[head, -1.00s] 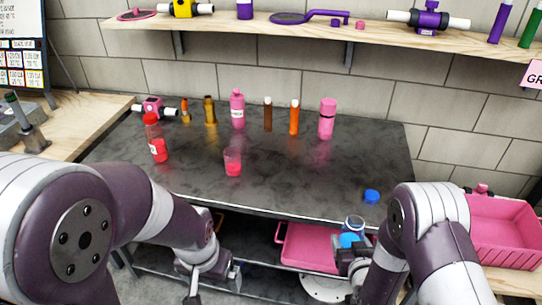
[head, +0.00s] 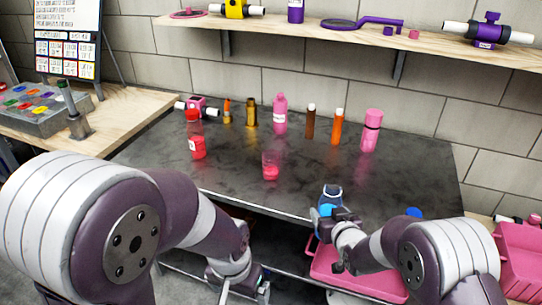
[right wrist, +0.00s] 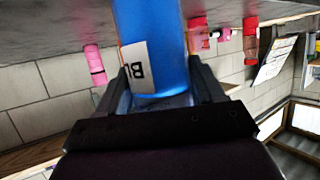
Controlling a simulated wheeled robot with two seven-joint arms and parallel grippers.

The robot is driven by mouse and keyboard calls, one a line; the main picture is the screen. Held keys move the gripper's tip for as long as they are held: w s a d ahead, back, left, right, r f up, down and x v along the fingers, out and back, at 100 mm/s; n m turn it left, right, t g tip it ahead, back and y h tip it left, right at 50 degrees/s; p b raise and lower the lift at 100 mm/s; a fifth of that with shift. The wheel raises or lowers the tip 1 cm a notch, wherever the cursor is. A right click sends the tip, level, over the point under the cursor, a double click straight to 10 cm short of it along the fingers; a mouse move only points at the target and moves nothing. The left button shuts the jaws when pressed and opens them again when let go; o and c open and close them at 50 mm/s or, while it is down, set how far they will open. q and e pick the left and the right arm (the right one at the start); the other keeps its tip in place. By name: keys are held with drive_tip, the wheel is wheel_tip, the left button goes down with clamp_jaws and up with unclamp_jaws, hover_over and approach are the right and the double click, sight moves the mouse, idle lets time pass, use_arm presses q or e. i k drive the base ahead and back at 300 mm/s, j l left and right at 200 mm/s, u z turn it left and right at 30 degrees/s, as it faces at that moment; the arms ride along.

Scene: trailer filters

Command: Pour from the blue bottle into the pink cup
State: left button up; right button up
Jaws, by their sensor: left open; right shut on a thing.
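The blue bottle (head: 331,197) is upright with an open top, at the table's front edge in the head view. My right gripper (head: 333,216) is shut on it. The right wrist view shows the bottle's blue side and white label (right wrist: 150,50) between the fingers (right wrist: 165,98). The pink cup (head: 271,167) stands upright on the dark table, left of and beyond the bottle, apart from it. It is translucent, with deeper pink in its lower part. My left gripper (head: 243,288) is open and empty, low in front of the table.
A blue cap (head: 413,212) lies on the table (head: 240,160) at the right. A red bottle (head: 195,138) stands left of the cup. Several bottles, including a pink one (head: 280,115), line the back. A pink bin (head: 350,268) sits below the table edge.

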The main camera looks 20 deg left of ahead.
sight(270, 158)
drive_tip(key=i+j, duration=0.75)
drive_tip(key=i, duration=0.15)
drive_tip(key=j+z, duration=0.1)
drive_tip(key=j, duration=0.6)
